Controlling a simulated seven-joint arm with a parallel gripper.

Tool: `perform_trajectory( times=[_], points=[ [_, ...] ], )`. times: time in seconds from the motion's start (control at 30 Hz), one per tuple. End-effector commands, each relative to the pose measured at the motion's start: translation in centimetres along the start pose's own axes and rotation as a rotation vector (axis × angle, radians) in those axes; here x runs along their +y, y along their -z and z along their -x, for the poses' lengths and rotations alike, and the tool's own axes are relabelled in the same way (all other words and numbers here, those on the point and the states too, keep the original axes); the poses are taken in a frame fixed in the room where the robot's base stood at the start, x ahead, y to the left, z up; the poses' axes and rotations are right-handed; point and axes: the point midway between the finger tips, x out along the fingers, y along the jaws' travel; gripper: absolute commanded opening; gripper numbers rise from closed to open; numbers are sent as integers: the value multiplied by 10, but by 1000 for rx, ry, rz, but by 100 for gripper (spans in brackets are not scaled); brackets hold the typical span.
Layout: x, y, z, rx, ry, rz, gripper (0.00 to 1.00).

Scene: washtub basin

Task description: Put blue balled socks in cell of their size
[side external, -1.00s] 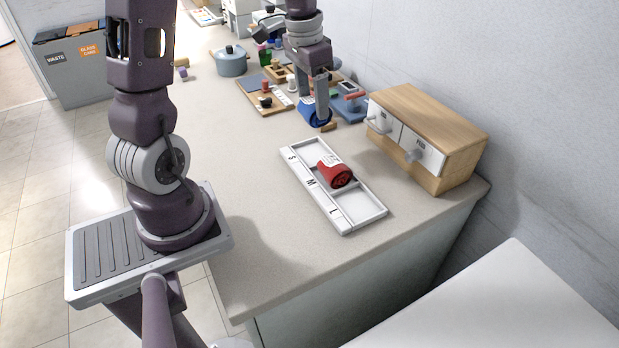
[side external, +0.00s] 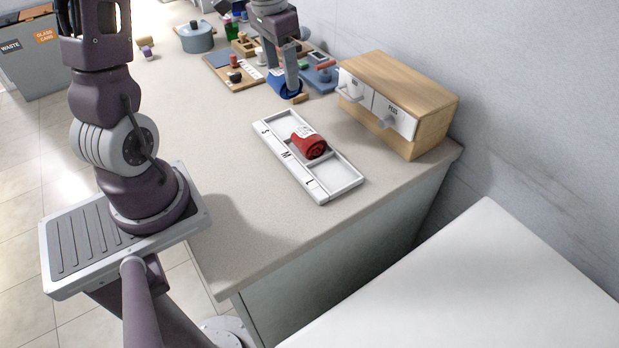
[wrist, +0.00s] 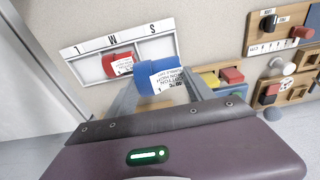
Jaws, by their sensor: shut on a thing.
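My gripper (side external: 290,86) is shut on the blue balled socks (side external: 285,89), seen between the fingers in the wrist view (wrist: 147,79). A white printed label shows on them; its size mark is too small to read. They are just beyond the S end of the white tray (side external: 322,196), which has cells marked S, M and L. Red balled socks (side external: 310,146) lie in the M cell, also in the wrist view (wrist: 117,64). The L cell is empty. The S cell looks empty; the blue socks partly cover that end in the wrist view.
A wooden cabinet (side external: 425,85) with two white drawer fronts stands right of the tray. Boards with blocks and pegs (side external: 235,77) and a blue-grey pot (side external: 197,37) lie behind. A small wooden piece (side external: 299,98) is near the blue socks. The counter left of the tray is clear.

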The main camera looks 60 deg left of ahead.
Motion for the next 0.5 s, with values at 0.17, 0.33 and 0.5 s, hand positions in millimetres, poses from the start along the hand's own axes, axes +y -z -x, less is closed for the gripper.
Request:
perform_trajectory(
  times=[0.17,0.33,0.5],
  points=[
    [0,0,0,0,0,0,22],
    [4,1,0,0,0,-3,22],
    [53,10,-1,-5,1,-15,22]
  ],
)
